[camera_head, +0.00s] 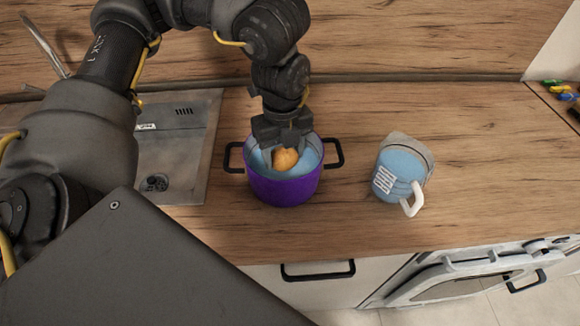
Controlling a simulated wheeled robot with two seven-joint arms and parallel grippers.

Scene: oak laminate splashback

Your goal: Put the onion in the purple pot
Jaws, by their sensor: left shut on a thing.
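The purple pot (284,192) stands upright on the wooden worktop in the middle of the head view, with a black handle on each side and a light blue inside. My left gripper (283,157) points down into the pot's opening and is shut on the onion (285,159). The onion is orange-brown and shows between the fingertips, within the pot's rim. The gripper hides the back part of the rim, and I cannot tell whether the onion touches the pot's bottom. My right gripper is not in view.
A metal sink (180,150) lies to the left. Small coloured items (560,90) lie at the far right. The worktop (480,150) is clear between mug and right edge. The oak splashback (420,40) rises behind.

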